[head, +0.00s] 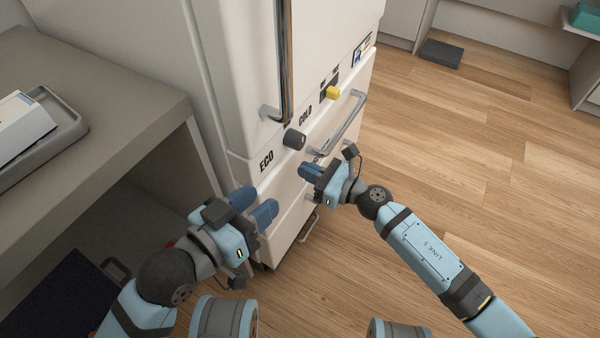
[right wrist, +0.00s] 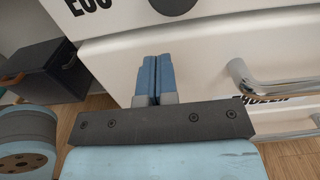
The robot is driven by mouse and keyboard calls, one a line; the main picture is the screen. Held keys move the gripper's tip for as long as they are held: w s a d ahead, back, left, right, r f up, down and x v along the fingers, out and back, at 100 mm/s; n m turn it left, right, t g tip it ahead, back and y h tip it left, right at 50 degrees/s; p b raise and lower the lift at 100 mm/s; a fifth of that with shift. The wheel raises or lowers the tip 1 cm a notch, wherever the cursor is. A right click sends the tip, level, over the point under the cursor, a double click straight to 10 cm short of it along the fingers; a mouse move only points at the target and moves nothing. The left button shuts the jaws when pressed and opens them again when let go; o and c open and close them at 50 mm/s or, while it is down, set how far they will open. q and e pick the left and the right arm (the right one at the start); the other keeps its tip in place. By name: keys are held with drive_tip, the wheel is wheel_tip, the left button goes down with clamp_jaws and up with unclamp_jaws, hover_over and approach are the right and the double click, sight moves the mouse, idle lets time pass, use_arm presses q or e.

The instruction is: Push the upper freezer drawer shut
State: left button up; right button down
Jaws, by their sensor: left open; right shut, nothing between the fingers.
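The upper freezer drawer (head: 284,182) is the white front below the control strip, with a silver bar handle (head: 345,124) on its right part. My right gripper (head: 304,171) is shut and empty, close to this front and left of the handle. In the right wrist view its closed blue fingers (right wrist: 152,60) point at the white drawer front (right wrist: 205,62), left of the handle (right wrist: 270,88). I cannot tell whether they touch, or how far the drawer stands out. My left gripper (head: 254,205) is open and empty, lower and left by the fridge's near corner.
A lower handle (head: 308,226) shows beneath. A grey counter (head: 130,100) with a tray stands left.

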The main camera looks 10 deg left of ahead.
use_arm(q)
drive_tip(key=shift+s+d+r+n+t+p, duration=0.1)
drive_tip(key=shift+r+n+t+p, duration=0.1)
drive_tip(key=shift+r+p, duration=0.3)
drive_tip(key=shift+s+d+r+n+t+p, duration=0.1)
drive_tip(key=shift+r+t+p, duration=0.1)
drive_tip(key=shift+r+p, duration=0.25)
use_arm(e)
drive_tip(key=v, duration=1)
drive_tip(key=shift+s+d, duration=0.15)
drive_tip(key=shift+d, duration=0.25)
drive_tip(key=shift+d, duration=0.1)
